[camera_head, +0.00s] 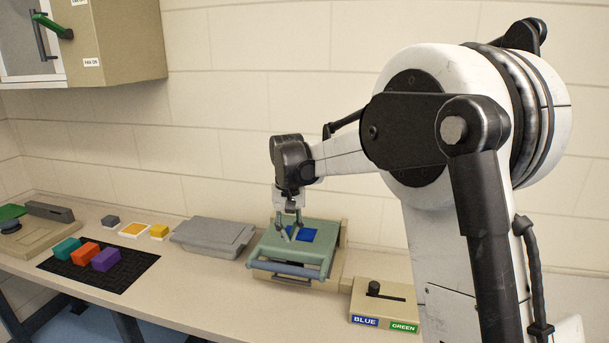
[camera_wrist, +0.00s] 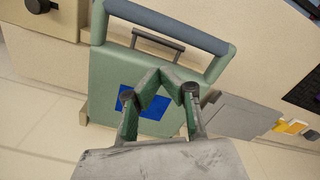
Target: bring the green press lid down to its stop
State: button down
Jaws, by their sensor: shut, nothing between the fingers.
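The pale green press lid (camera_head: 267,245) is at the middle of the bench in the head view, with a blue square (camera_head: 306,235) on its top and a grey-blue bar handle (camera_head: 287,268) along its front edge. It lies low over its beige base; I cannot tell whether any gap is left beneath it. In the wrist view the lid (camera_wrist: 105,85) fills the middle, its handle (camera_wrist: 185,33) at the top. My gripper (camera_head: 291,236) is over the lid's top, behind the handle; whether it touches is unclear. Its fingers (camera_wrist: 168,74) are shut and empty, partly hiding the blue square (camera_wrist: 128,97).
A beige box (camera_head: 385,307) with a black knob and BLUE and GREEN labels stands right of the press. A grey flat press (camera_head: 212,235) is close on the left. Farther left are a black mat (camera_head: 130,285) with coloured blocks and another press (camera_head: 40,232).

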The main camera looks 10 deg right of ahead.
notch_tip(320, 180, up, 6)
jog(key=p, duration=0.3)
dwell(0.3)
jog(key=shift+r, duration=0.1)
dwell(0.9)
jog(key=s+d+r+t, duration=0.2)
jog(key=s+d+r, duration=0.15)
jog(key=s, duration=0.55)
jog(key=s+d+r+t, duration=0.2)
jog(key=s+r, duration=0.2)
jog(key=s, duration=0.5)
jog(key=s+d+f+t, duration=0.1)
jog(key=s+f, duration=0.2)
jog(key=s, duration=0.5)
jog(key=s+d+f+t, duration=0.1)
jog(key=s+f+t, duration=0.1)
jog(key=s, duration=0.7)
jog(key=shift+d+f+m, duration=0.25)
jog(key=shift+f+m, duration=0.05)
jog(key=shift+f, duration=0.25)
